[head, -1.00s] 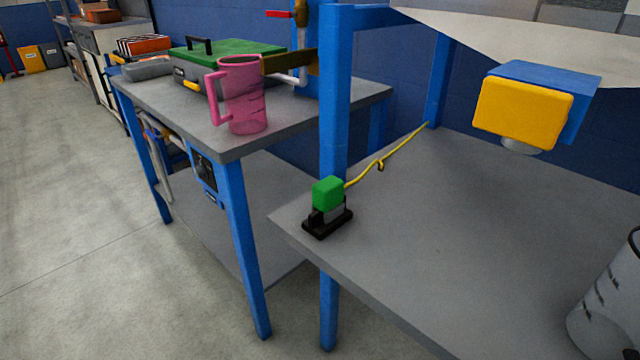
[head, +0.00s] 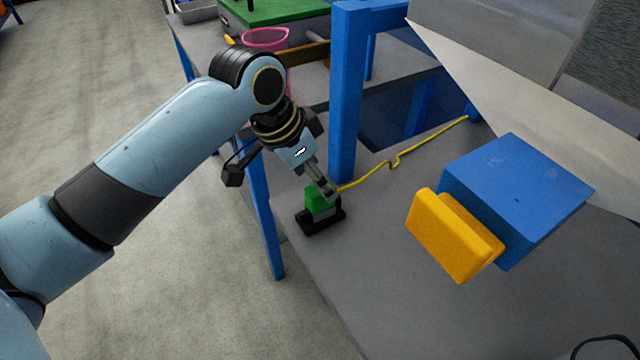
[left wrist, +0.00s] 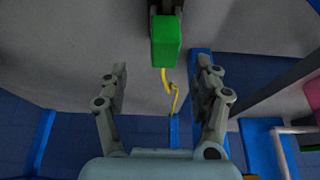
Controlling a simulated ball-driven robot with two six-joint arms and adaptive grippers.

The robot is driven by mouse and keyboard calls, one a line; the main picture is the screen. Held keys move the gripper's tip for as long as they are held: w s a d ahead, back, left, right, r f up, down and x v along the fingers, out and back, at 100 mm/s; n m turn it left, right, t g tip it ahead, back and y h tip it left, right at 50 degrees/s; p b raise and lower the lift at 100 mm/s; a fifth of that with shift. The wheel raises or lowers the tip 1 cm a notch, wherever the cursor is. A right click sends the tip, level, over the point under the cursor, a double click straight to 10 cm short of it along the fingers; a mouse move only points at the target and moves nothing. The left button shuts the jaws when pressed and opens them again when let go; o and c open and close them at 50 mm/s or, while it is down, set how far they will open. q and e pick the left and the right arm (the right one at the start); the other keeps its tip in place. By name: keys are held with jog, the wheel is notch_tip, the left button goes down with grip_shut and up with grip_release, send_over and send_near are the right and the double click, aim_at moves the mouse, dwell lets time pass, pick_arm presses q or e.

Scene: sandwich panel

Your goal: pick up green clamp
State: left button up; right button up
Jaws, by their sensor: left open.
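The green clamp (head: 320,202) has a green block top on a black base and sits upright near the edge of the grey bench top (head: 330,262). In the left wrist view the green block (left wrist: 167,42) lies ahead of the fingertips, between their lines. My left gripper (head: 328,190) is open, right at the clamp's top in the head view, and partly hides it. My right gripper is not in view.
A yellow cord (head: 405,155) runs from behind the clamp across the bench. A blue post (head: 347,100) stands close behind the gripper. A blue box with a yellow block (head: 455,235) is to the right.

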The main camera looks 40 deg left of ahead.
aim_at(320, 209)
pick_arm(q)
jog(key=x, duration=0.3)
jog(key=b+x, duration=0.1)
jog(key=x, duration=0.5)
jog(key=shift+a+f, duration=0.1)
jog(key=shift+a, duration=0.3)
jog(key=shift+s, duration=0.1)
jog(key=c, duration=1.3)
